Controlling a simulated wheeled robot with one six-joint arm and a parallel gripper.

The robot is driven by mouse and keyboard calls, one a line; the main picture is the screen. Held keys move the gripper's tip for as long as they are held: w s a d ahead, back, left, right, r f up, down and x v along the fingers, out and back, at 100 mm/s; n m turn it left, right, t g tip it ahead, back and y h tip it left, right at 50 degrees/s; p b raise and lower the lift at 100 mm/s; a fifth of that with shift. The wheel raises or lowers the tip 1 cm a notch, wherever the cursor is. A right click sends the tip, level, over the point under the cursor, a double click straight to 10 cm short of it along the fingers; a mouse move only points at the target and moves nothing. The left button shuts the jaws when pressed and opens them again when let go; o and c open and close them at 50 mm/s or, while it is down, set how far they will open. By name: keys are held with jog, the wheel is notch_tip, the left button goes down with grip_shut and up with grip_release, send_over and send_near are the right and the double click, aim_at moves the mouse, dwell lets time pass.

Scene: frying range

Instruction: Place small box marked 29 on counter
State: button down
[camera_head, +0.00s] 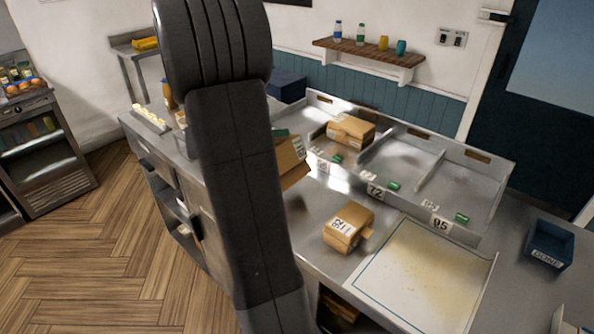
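My arm crosses the front of the picture and hides my gripper. A cardboard box (291,163) shows at the arm's right edge, tilted, with a white label on it. Its left side is hidden, and I cannot tell whether my gripper holds it. Another small cardboard box (341,241) sits on the grey counter (308,213), left of a white mat, with a dark-printed label on top. A third cardboard box (351,131) lies in a compartment at the back. I cannot read a clear 29 on any of them.
Divided metal bins (460,190) with labels such as 72 and 95 run along the back. The stained white mat (425,275) lies at the front right. A dark blue DONE bin (549,245) stands at the far right. Bare counter shows between the arm and the counter box.

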notch_tip(320, 180, down, 6)
jog(key=shift+w+f, duration=0.1)
jog(key=shift+f, duration=0.15)
jog(key=c, duration=2)
grip_release()
jog(key=shift+r, duration=0.1)
jog(key=o, duration=0.4)
jog(key=b+v, duration=0.1)
jog(key=v, duration=1.1)
jog(key=shift+b, duration=0.3)
